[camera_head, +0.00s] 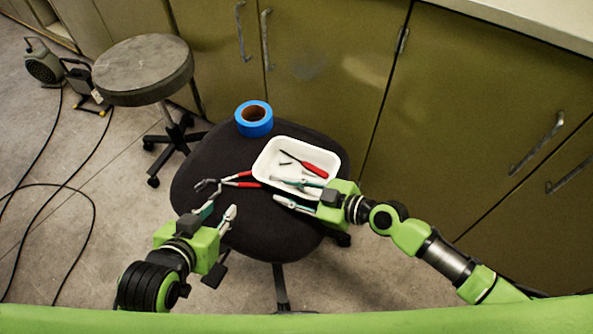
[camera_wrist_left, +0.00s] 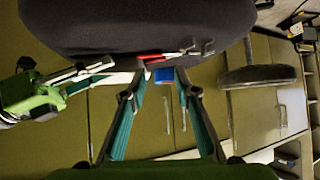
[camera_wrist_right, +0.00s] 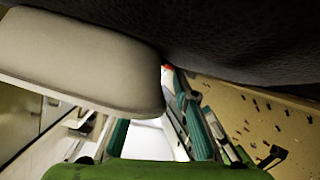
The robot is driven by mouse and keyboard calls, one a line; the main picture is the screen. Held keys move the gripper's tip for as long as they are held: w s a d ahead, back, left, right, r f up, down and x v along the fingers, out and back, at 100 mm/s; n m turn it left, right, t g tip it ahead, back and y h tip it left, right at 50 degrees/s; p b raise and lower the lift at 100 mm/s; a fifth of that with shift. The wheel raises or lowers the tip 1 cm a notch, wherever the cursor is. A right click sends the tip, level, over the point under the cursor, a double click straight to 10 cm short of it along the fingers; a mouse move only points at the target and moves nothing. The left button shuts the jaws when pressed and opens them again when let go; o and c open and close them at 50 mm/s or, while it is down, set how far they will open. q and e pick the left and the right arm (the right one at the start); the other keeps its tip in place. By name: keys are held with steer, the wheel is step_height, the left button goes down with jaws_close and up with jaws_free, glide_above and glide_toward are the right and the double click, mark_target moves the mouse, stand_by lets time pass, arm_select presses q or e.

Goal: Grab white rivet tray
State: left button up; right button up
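The white rivet tray (camera_head: 271,158) lies on the black chair seat. A red-handled tool (camera_head: 314,169) and a few small dark pieces lie in it. My right gripper (camera_head: 280,190) is at the tray's near right side, open, with one finger over the tray and the other in front of its near wall. In the right wrist view the pale tray wall (camera_wrist_right: 80,60) is very close and covers part of one finger; I cannot tell whether they touch. My left gripper (camera_head: 217,204) is open and empty at the seat's front left; its spread fingers show in the left wrist view (camera_wrist_left: 160,80).
Red-handled pliers (camera_head: 238,179) lie on the seat (camera_head: 208,155) left of the tray, close to my left gripper. A blue tape roll (camera_head: 254,129) stands behind them. A round stool (camera_head: 143,70) is at the left. Green cabinets (camera_head: 330,70) stand behind and right.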

jaws_close()
steer(key=shift+r, duration=0.15)
